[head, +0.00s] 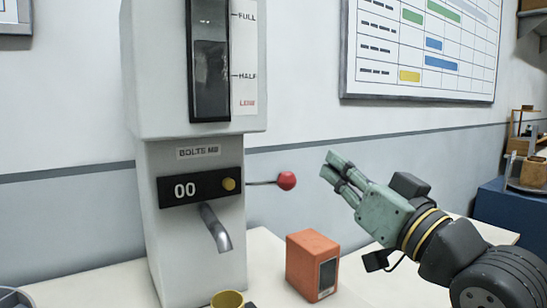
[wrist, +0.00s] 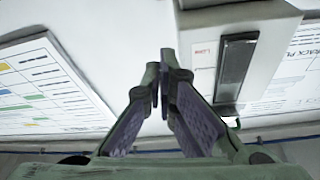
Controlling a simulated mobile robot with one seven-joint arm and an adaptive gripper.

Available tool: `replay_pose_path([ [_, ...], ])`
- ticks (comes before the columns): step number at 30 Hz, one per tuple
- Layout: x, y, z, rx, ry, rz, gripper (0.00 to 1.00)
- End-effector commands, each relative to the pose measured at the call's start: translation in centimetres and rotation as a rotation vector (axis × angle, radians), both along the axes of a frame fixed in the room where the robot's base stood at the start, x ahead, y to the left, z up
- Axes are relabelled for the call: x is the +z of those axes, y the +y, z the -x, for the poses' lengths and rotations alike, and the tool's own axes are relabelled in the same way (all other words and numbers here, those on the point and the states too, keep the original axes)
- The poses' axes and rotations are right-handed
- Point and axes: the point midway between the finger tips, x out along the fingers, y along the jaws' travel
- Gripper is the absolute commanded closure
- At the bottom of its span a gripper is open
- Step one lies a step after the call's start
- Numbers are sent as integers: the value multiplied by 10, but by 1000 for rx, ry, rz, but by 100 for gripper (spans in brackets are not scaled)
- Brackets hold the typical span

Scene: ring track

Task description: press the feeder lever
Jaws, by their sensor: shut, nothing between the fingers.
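The feeder (head: 195,150) is a tall pale-grey dispenser labelled "BOLTS M8", with a "00" display (head: 198,187) and a metal spout (head: 216,229). Its lever is a thin rod with a red ball knob (head: 287,181), sticking out to the right of the display. My gripper (head: 332,168) is shut and empty, right of the knob and slightly above it in the picture, with a visible gap between them. In the wrist view my gripper's fingertips (wrist: 164,70) meet, and the feeder's upper body (wrist: 238,32) shows beyond them at right. The lever cannot be made out there.
An orange box (head: 312,266) stands on the white table (head: 90,287) below the knob. A yellow cup (head: 227,299) sits under the spout, and a grey round container (head: 14,298) is at the left corner. A wall chart (head: 420,45) hangs behind.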

Motion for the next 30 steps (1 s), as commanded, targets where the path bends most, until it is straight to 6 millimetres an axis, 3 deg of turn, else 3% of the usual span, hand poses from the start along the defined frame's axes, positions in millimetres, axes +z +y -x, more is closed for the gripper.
replay_pose_path([
  [5,5,-7,3,-14,-8,-11,100],
  [17,7,-2,-3,-10,-6,-10,100],
  [30,34,43,-73,-8,-5,-10,100],
])
